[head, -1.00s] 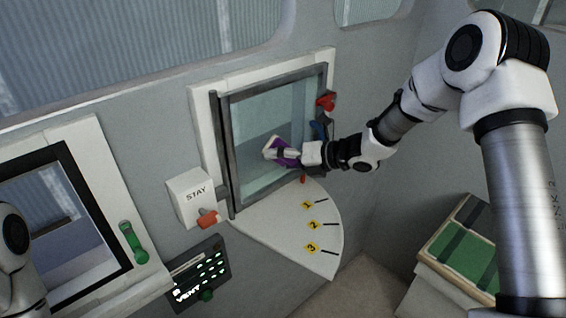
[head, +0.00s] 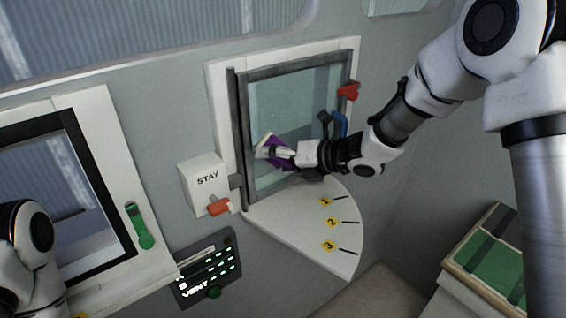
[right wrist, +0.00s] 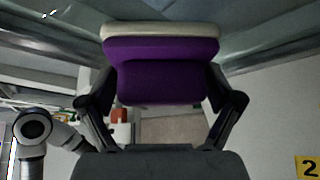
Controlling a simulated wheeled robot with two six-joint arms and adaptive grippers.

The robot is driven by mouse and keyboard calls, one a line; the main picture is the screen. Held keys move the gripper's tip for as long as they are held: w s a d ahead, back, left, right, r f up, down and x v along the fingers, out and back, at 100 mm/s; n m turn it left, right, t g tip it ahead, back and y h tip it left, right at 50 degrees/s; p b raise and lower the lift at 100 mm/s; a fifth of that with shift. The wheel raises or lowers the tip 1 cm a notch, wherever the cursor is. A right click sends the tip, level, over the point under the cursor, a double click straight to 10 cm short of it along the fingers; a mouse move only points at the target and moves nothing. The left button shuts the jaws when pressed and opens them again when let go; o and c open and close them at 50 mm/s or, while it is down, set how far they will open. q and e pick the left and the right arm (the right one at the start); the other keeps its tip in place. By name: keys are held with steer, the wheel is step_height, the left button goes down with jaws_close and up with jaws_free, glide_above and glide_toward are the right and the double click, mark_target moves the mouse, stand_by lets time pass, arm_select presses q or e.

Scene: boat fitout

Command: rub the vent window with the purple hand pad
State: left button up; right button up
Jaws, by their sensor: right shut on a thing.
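The vent window (head: 301,101) is a glass pane in a grey frame, set in a white surround on the wall. My right gripper (head: 277,152) is in front of the lower left part of its glass. It is shut on the purple hand pad (head: 276,150), which has a pale front layer. In the right wrist view the purple hand pad (right wrist: 160,70) sits between both fingers, with its pale face toward the glass. I cannot tell whether the pad touches the glass. My left gripper is not visible; only part of my left arm shows at lower left.
A blue handle (head: 339,124) and a red latch (head: 348,91) are at the window's right side. The STAY box (head: 204,183) with an orange lever is at left. A numbered white quadrant shelf (head: 305,225) lies below. A VENT panel (head: 205,268) is lower left.

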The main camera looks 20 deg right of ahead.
steer(key=shift+s, duration=0.1)
steer(key=shift+s+d+f+b, duration=0.1)
steer(key=shift+s+f+b, duration=0.1)
steer(key=shift+s+b, duration=0.4)
steer(key=s, duration=0.1)
steer(key=s+b, duration=0.1)
steer(key=s+d+b, duration=0.1)
steer(key=s, duration=0.1)
steer(key=shift+r, duration=0.25)
steer(key=shift+s+d, duration=0.2)
steer(key=shift+a, duration=0.1)
steer(key=s, duration=0.1)
steer(key=s+d+b, duration=0.1)
steer(key=shift+s+b, duration=0.3)
steer(key=shift+s, duration=0.1)
